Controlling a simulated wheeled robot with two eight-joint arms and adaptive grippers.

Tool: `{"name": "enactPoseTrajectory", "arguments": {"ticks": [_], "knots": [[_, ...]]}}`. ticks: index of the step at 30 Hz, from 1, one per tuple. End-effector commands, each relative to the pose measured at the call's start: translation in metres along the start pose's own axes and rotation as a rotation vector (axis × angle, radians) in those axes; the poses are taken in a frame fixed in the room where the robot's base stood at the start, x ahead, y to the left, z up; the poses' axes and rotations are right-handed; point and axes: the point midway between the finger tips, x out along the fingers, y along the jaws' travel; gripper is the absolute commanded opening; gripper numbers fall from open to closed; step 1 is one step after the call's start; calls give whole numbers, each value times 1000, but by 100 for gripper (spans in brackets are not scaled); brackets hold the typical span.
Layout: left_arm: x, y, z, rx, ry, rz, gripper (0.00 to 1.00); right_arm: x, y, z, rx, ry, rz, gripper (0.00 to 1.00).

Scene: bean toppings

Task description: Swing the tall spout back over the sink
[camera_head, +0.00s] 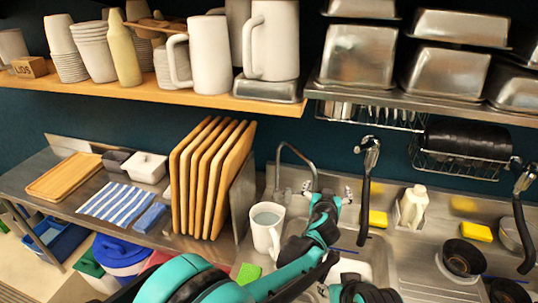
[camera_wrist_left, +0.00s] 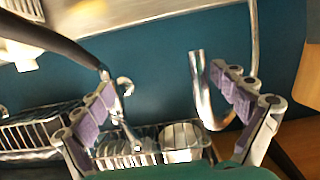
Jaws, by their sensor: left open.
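The tall spout (camera_head: 291,146) is a thin silver arch at the back of the sink, just right of the wooden boards. Its free end hangs close to my left gripper (camera_head: 326,203), which reaches up over the sink basin (camera_head: 379,262). In the left wrist view the spout (camera_wrist_left: 200,95) appears as a curved tube between the open fingers of my left gripper (camera_wrist_left: 165,105), nearer the right finger. One leg of it passes beside that finger. I cannot tell whether they touch. My right gripper's fingers do not show.
A white mug (camera_head: 267,230) of liquid stands left of my left gripper. A black-hosed sprayer (camera_head: 368,185) rises to its right. Several upright boards (camera_head: 205,180) stand left. A yellow sponge (camera_head: 378,219) and white bottle (camera_head: 413,207) are right. A shelf (camera_head: 150,92) overhangs.

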Motion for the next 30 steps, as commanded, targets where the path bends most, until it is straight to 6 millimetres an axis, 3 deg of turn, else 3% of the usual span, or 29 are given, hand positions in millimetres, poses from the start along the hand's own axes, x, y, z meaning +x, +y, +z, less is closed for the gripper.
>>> {"name": "enactPoseTrajectory", "arguments": {"ticks": [11, 21, 26, 30], "knots": [[2, 2, 0, 0, 0, 0, 97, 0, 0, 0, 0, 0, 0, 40], [17, 17, -5, 1, 0, 0, 97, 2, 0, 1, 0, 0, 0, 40], [9, 16, -5, 1, 0, 0, 97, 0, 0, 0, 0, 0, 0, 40], [-9, 16, -6, 0, -1, 1, 97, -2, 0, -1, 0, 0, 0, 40]]}}
